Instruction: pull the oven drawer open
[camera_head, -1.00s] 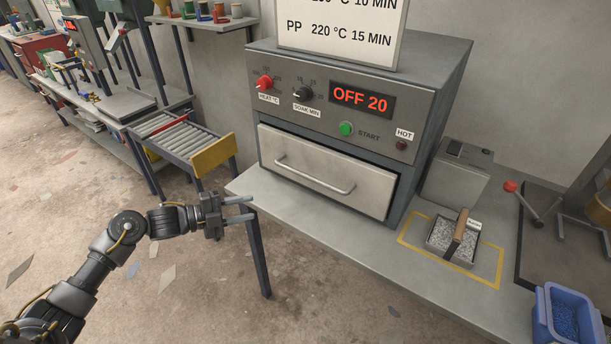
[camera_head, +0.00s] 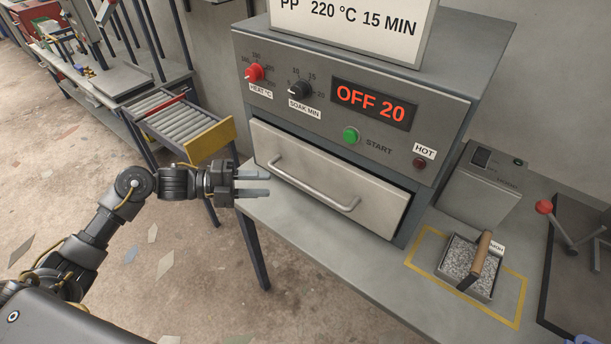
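The grey oven (camera_head: 449,116) stands on the bench with its display reading OFF 20. Its pale drawer (camera_head: 375,208) is below the control panel, with a dark gap along its top and right edges. A bar handle (camera_head: 315,189) runs across the drawer front. My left gripper (camera_head: 266,183) is open and empty, its two fingers apart and pointing right. In the picture its fingertips are just below the handle's left end; they do not hold it, and the exact distance in depth is unclear. My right gripper is not in view.
The bench edge (camera_head: 325,293) runs under the oven. A tray of grey granules (camera_head: 470,268) sits in a yellow outline to the right, near a grey box (camera_head: 482,185). A roller conveyor (camera_head: 180,122) with a yellow end plate stands left of the oven. Floor in front is mostly open.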

